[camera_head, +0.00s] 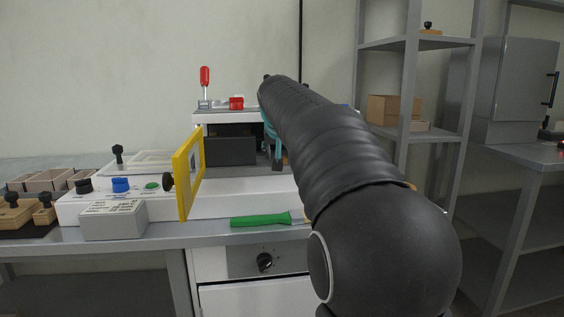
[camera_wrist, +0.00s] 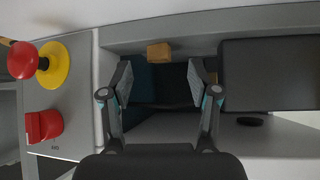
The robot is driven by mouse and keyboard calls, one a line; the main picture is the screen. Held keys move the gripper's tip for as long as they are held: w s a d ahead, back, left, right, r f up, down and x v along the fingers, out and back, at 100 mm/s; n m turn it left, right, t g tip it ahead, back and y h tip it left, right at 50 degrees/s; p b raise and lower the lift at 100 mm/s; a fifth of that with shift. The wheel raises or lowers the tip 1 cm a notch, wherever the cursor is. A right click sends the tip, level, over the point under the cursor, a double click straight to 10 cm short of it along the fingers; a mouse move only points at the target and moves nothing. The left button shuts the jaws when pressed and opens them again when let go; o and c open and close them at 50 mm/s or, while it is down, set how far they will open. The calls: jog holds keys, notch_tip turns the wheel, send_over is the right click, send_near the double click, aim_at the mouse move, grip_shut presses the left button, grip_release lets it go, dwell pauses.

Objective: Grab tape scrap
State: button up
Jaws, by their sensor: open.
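In the wrist view, my gripper (camera_wrist: 160,88) is open, with its two fingers apart over a dark recess in the machine (camera_wrist: 112,42). Nothing is seen between the fingers. A small tan-brown piece (camera_wrist: 159,53) sits at the edge of the recess, just beyond the fingertips and between their lines. A second tan piece (camera_wrist: 210,72) shows partly behind the right finger. I cannot tell for sure which one, if either, is the tape scrap. In the head view, my gripper (camera_head: 274,150) is mostly hidden behind my arm, at the machine's opening.
A yellow-framed door (camera_head: 188,172) stands open at the machine's left. A red button on a yellow base (camera_wrist: 50,64) and a red knob (camera_wrist: 43,126) lie left of my gripper. A dark block (camera_wrist: 270,75) is close on the right. A green-handled tool (camera_head: 262,219) lies on the bench front.

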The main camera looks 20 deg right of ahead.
jog(key=x, duration=0.2)
jog(key=shift+w+d+f, duration=0.15)
jog(key=shift+w+f, duration=0.05)
jog(key=shift+f, duration=0.1)
jog(key=c, duration=0.8)
